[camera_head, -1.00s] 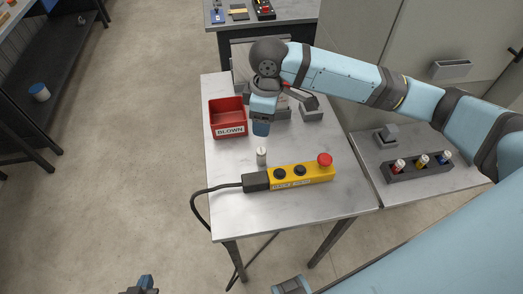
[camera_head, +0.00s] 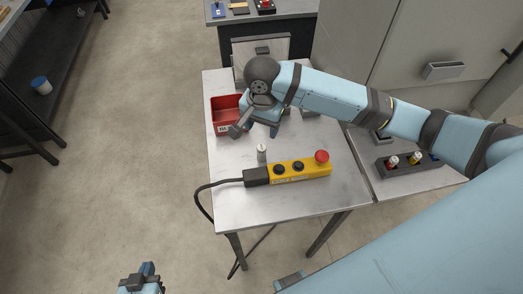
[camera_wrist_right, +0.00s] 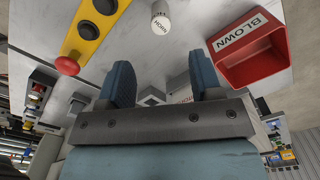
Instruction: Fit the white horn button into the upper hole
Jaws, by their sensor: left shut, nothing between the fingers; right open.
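The white horn button (camera_head: 262,152) stands upright on the table, just behind the yellow control box (camera_head: 312,168). In the right wrist view its top (camera_wrist_right: 160,18) reads HORN and it stands beyond my fingertips, untouched. The yellow box, also in the wrist view (camera_wrist_right: 73,42), has two dark round places and a red mushroom button; I cannot tell whether the dark places are empty holes. My right gripper (camera_wrist_right: 162,78) is open and empty, above the table near the red bin. My left gripper (camera_head: 140,282) is shut and empty, low at the bottom edge, far from the table.
A red bin (camera_head: 222,127) marked BLOWN stands at the table's left, partly hidden by my right gripper; it also shows in the wrist view (camera_wrist_right: 285,62). A black cable (camera_head: 205,187) leaves the box. A dark rack (camera_head: 398,171) with coloured pieces is on the right-hand table.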

